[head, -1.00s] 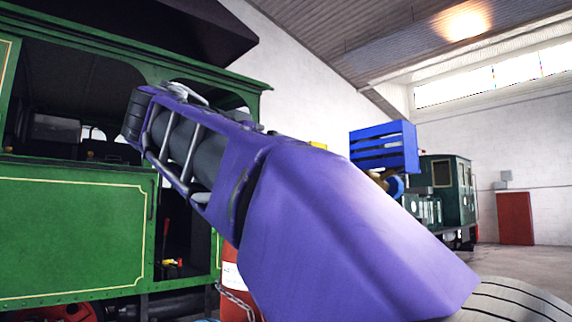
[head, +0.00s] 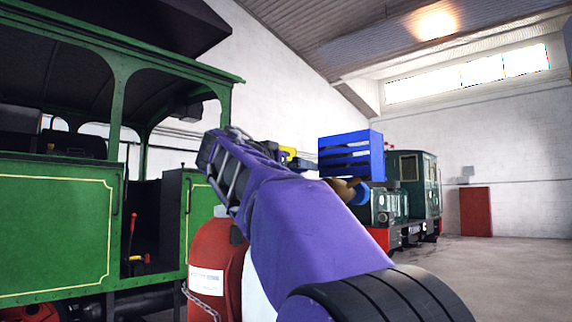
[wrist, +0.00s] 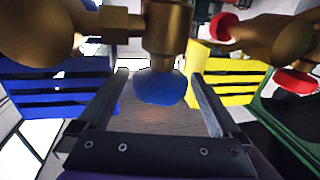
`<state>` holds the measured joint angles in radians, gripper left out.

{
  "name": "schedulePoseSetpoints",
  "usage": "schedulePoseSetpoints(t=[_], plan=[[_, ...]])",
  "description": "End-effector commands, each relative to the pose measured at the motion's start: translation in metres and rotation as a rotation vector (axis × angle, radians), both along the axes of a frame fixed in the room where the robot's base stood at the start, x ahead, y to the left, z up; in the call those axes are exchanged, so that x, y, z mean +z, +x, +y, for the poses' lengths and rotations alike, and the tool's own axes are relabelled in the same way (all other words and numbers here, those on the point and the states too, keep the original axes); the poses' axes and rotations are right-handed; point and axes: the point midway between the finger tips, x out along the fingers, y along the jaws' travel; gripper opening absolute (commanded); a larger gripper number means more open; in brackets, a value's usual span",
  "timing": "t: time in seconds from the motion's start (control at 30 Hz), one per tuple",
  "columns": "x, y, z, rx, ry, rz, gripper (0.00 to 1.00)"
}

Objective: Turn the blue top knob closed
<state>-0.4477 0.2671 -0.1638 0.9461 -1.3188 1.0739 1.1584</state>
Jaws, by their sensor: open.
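In the wrist view a round blue knob (wrist: 160,88) sits at the end of a brass valve stem (wrist: 168,28). My gripper (wrist: 158,76) is open, with one finger on each side of the knob. Gaps show between the knob and both fingers, so it is not gripped. In the head view a blue round part (head: 362,194) and brass fitting (head: 344,188) show beyond my purple arm; I cannot tell whether this is the same knob. My gripper is hidden there.
Blue slats (wrist: 60,88) and yellow slats (wrist: 228,82) flank the valve. Red knobs (wrist: 222,27) on brass fittings are at right. In the head view, a blue slatted box (head: 350,143), green locomotive (head: 55,235) and red tank (head: 212,262) stand around my arm.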

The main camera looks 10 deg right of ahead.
Motion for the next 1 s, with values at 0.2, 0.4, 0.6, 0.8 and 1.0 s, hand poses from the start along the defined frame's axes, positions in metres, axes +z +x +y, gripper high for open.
schedulePoseSetpoints(t=[0.2, 0.4, 0.6, 0.8, 1.0], plan=[[-0.0005, 0.0028, -0.0025, 0.0, 0.0, 0.0, 1.0], [-0.0005, 0.0026, -0.0022, 0.0, 0.0, 0.0, 0.84], [-0.0005, 0.0025, -0.0022, 0.0, 0.0, 0.0, 0.48], [-0.0004, 0.0025, -0.0021, -0.002, 0.0, 0.001, 0.23], [0.0011, 0.0052, -0.0011, -0.086, -0.001, 0.004, 0.23]])
